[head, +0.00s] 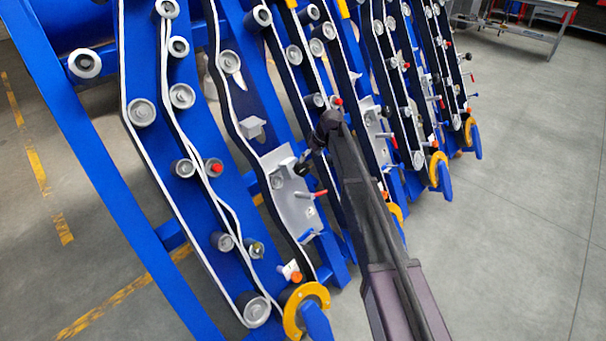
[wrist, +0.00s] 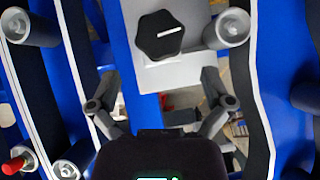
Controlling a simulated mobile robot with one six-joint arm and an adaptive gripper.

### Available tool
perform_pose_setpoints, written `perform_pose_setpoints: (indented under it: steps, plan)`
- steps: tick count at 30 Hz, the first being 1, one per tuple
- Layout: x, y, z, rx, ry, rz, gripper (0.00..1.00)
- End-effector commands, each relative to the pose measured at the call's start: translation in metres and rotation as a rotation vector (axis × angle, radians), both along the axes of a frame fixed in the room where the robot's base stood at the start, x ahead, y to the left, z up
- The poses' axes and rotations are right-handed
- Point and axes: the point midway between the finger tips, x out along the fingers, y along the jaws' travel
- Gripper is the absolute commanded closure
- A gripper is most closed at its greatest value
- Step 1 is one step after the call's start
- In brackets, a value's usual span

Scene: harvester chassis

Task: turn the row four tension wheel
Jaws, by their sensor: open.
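A black lobed knob (wrist: 160,35) with a white line on its face, which looks like the tension wheel, sits on a pale grey plate (wrist: 200,72) at the top middle of the wrist view. The white line lies nearly level, tilted slightly up to the right. My gripper (wrist: 160,78) is open, with its fingers spread wide to the left and right below the knob; nothing is between them. In the head view my gripper (head: 305,164) is beside the grey plate of a middle row. The row number cannot be read.
Blue rows with belts and grey rollers (head: 142,112) stand close on both sides. A red-tipped lever (head: 318,194) sticks out below my gripper. In the wrist view, a grey roller (wrist: 233,27) is right of the knob. Open floor (head: 530,200) lies to the right.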

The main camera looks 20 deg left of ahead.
Motion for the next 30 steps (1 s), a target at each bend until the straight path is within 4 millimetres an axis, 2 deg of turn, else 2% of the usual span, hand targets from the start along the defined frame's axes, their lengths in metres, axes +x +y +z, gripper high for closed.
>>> perform_pose_setpoints:
  steps: [1, 18, 30]
  plan:
    - [0.001, 0.002, -0.008, 0.0, 0.0, 0.0, 0.0]
    - [0.004, 0.02, -0.051, 0.0, 0.0, -0.001, 0.0]
    - [0.006, 0.03, -0.072, 0.0, 0.0, -0.001, 0.0]
